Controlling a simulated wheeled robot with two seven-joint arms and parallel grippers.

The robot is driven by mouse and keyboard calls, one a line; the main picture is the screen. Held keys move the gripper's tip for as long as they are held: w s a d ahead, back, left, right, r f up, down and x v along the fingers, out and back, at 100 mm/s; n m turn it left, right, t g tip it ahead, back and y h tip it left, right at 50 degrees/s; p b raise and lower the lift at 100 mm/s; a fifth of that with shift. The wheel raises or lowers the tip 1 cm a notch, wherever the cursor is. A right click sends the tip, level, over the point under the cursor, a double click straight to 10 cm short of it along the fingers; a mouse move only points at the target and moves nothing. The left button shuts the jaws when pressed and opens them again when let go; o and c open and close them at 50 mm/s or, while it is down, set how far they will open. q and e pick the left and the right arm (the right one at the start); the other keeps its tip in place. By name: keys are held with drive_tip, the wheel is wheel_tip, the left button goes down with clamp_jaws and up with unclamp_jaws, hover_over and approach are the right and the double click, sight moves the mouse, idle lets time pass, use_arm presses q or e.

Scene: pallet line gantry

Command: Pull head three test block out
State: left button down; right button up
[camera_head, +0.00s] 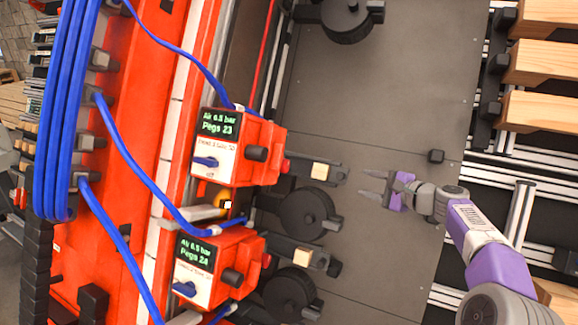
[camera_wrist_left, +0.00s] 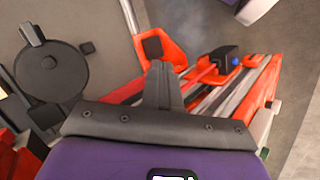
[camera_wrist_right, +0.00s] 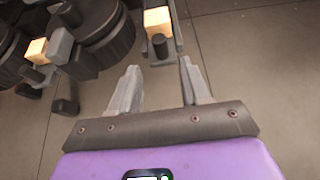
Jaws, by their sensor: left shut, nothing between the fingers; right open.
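Two red heads with green-lettered displays stand at the centre left of the head view, an upper one (camera_head: 262,138) reading Pegs 23 and a lower one (camera_head: 243,259) reading Pegs 24. The small labels naming the heads are too small to read surely. A pale wooden block (camera_head: 320,171) sits in a dark holder beside the upper head, and another (camera_head: 303,257) beside the lower. My right gripper (camera_head: 374,187) is open and empty, right of the upper block, fingers towards it. A block (camera_wrist_right: 157,19) shows beyond its fingertips. My left gripper (camera_wrist_left: 161,72) is shut and empty.
Blue hoses (camera_head: 145,180) loop over the red frame at left. Round black wheels (camera_head: 307,213) sit close to the blocks. Wooden pallet boards (camera_head: 540,110) lie at right.

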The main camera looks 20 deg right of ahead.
drive_tip(key=s+a+r+b, duration=0.1)
drive_tip(key=s+r+b, duration=0.1)
drive_tip(key=s, duration=0.6)
drive_tip(key=shift+s+a+r+b, duration=0.2)
drive_tip(key=shift+r+b, duration=0.15)
drive_tip(key=shift+r, duration=0.35)
